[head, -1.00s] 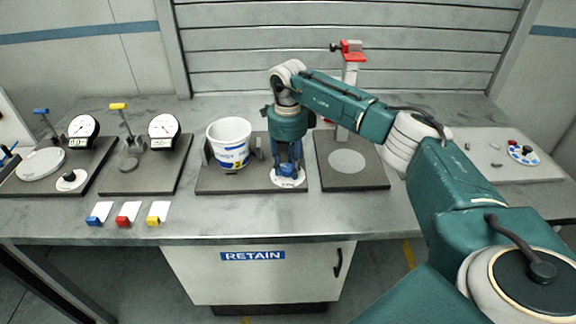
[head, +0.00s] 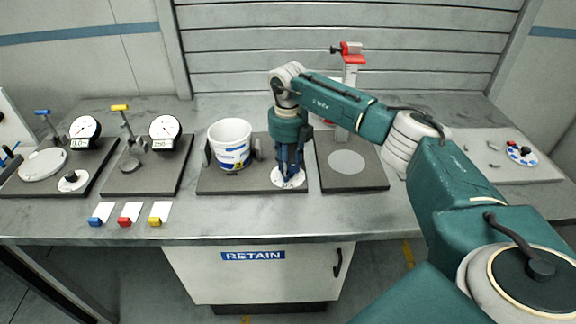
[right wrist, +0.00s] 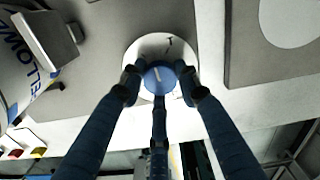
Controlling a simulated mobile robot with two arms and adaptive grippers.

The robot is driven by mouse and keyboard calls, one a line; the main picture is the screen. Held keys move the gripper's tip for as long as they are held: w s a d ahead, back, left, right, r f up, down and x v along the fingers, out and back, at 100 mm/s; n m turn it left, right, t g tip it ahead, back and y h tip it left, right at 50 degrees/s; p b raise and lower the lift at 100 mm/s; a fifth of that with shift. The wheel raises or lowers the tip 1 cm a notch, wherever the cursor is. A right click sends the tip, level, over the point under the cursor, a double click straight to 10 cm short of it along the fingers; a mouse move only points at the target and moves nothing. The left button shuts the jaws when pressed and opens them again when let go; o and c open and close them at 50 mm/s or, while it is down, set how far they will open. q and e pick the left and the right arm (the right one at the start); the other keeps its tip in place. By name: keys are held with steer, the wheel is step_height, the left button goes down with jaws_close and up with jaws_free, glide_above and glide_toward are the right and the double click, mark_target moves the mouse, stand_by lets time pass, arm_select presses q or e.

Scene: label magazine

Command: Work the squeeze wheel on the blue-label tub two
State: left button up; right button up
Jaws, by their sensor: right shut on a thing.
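The white tub (head: 230,143) with a blue label stands upright on a dark base plate (head: 215,184), between clamp jaws. Part of its label also shows in the right wrist view (right wrist: 20,72). To its right, a blue wheel (right wrist: 159,77) sits on a white round dial (right wrist: 138,52) with a dark mark. My right gripper (head: 289,178) points down over the dial, its fingers shut on the wheel, as the right wrist view shows (right wrist: 160,84). The fingers mostly hide the wheel in the head view. My left gripper is not in view.
A red-topped post stand (head: 352,65) with a dark base is right of the dial. Two gauge stations (head: 165,128) stand on the left. Blue, red and yellow label blocks (head: 128,215) lie near the front edge. Bare table lies in front of the tub.

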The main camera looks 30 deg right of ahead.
steer(key=m, duration=0.3)
steer(key=m+p, duration=0.1)
steer(key=m, duration=0.2)
steer(key=shift+w+d+r+m, duration=0.1)
steer(key=shift+w+r+m, duration=0.1)
steer(key=shift+m, duration=0.2)
stand_by(0.4)
steer(key=o, duration=1.1)
steer(key=shift+o, duration=0.2)
steer(key=shift+s+f, duration=0.1)
step_height(320, 180, up, 12)
